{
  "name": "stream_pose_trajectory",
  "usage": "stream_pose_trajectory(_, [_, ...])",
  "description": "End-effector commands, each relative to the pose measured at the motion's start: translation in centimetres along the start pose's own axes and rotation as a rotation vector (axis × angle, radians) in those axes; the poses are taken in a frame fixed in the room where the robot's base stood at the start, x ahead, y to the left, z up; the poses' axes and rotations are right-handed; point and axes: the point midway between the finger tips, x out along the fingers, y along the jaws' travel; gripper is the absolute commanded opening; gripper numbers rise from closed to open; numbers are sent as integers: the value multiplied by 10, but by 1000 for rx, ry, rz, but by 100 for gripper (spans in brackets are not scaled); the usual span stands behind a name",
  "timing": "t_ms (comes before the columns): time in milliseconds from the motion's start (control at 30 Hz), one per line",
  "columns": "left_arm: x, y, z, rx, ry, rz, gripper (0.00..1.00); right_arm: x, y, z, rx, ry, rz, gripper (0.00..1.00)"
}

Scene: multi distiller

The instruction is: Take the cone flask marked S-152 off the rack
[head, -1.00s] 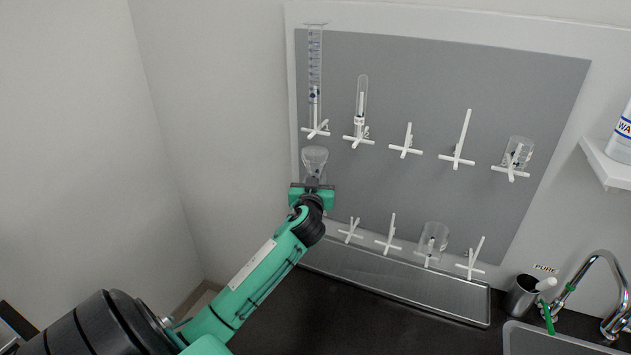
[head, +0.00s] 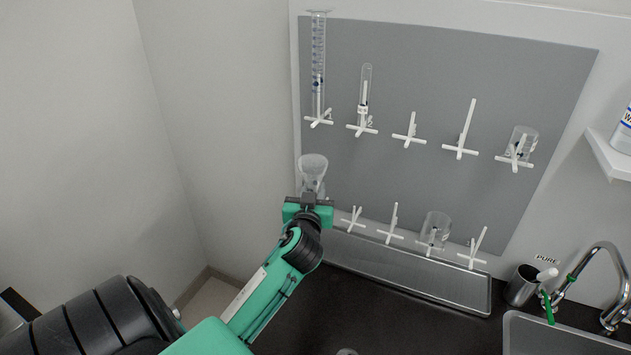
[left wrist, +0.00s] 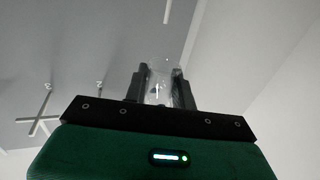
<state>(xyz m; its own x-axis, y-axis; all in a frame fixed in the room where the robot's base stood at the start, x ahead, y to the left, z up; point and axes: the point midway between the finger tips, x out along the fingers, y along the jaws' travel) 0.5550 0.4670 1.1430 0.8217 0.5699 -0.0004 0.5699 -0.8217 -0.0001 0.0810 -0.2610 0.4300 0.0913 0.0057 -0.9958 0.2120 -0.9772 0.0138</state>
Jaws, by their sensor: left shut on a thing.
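A clear glass flask (head: 313,169) with a flared end on top is at the lower left of the grey rack board (head: 430,75) in the head view. My left gripper (head: 309,199) is shut on it from below. In the left wrist view, the flask (left wrist: 160,84) shows as clear glass between the two dark fingers of my left gripper (left wrist: 159,76). No marking on the flask can be read. I cannot tell whether its peg is still inside it. My right gripper is not in view.
A tall graduated cylinder (head: 318,65), a test tube (head: 365,95) and two beakers (head: 522,140) (head: 435,229) hang on white pegs. Other pegs are bare.

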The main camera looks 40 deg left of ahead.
Motion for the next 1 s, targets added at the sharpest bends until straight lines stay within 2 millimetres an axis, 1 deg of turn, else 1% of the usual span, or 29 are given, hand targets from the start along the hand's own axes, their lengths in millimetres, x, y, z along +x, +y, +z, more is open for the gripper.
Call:
stream_pose_trajectory(33, [-8,0,1,-2,-2,0,0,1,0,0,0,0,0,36])
stream_pose_trajectory(100, [-19,0,1,-3,-1,-1,0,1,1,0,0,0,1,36])
stream_pose_trajectory(467, [-73,0,2,-2,-1,-1,0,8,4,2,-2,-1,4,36])
stream_pose_trajectory(900, [-139,-1,2,-2,-2,-2,0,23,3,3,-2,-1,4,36])
stream_pose_trajectory(1000, [-154,0,0,-2,-5,-2,0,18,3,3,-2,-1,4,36])
